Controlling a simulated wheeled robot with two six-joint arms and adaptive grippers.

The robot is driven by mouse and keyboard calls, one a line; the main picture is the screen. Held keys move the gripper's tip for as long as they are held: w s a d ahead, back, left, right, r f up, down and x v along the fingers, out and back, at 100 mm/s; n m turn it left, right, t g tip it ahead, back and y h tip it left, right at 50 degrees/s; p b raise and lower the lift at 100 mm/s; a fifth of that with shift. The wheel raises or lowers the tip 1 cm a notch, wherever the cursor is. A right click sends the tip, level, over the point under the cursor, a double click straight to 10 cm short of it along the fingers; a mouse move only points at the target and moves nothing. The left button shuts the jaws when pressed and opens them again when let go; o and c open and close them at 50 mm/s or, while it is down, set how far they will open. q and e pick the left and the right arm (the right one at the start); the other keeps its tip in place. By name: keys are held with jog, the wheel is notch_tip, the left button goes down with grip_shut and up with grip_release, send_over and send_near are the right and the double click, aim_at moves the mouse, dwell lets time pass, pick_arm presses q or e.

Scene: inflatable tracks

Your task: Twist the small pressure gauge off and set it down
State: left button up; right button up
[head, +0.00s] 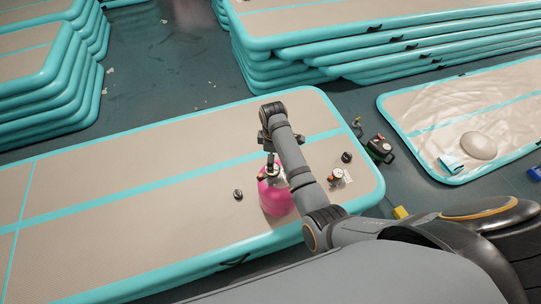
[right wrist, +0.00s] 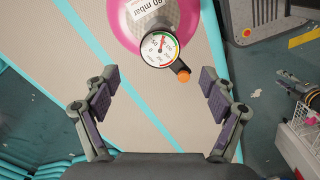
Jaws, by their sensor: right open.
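A round pressure gauge (right wrist: 160,48) with a white dial, a coloured arc and a dark side stub with an orange tip shows in the right wrist view. It sits against a pink rounded body (right wrist: 128,22) with a grey patch and a white pressure label. In the head view the pink body (head: 273,200) stands on the mat, partly hidden by my right arm. My right gripper (right wrist: 160,90) is open and empty, its fingers wide apart, with the gauge ahead of them near the top of the picture. My left gripper is not in view.
The beige mat (head: 120,205) with teal edges is mostly clear on its left. A dark round piece (head: 238,194), another dark piece (head: 347,157) and a dial-like item (head: 337,175) lie on it. A dark green device (head: 379,149) stands off its right end. Stacked mats (head: 55,90) fill the back.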

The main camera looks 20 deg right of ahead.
aim_at(272, 179)
notch_tip(272, 179, down, 10)
jog(key=shift+d+f+b, duration=0.1)
jog(key=shift+f+b, duration=0.15)
jog(key=shift+b, duration=0.1)
jog(key=c, duration=1.4)
jog(key=shift+c, duration=0.2)
jog(key=shift+r+n+p, duration=0.2)
jog(key=shift+n+p, duration=0.5)
jog(key=shift+n, duration=0.2)
jog(key=shift+n+p, duration=0.4)
jog(key=shift+n, duration=0.7)
jog(key=shift+f+n, duration=0.2)
jog(key=shift+n, duration=0.4)
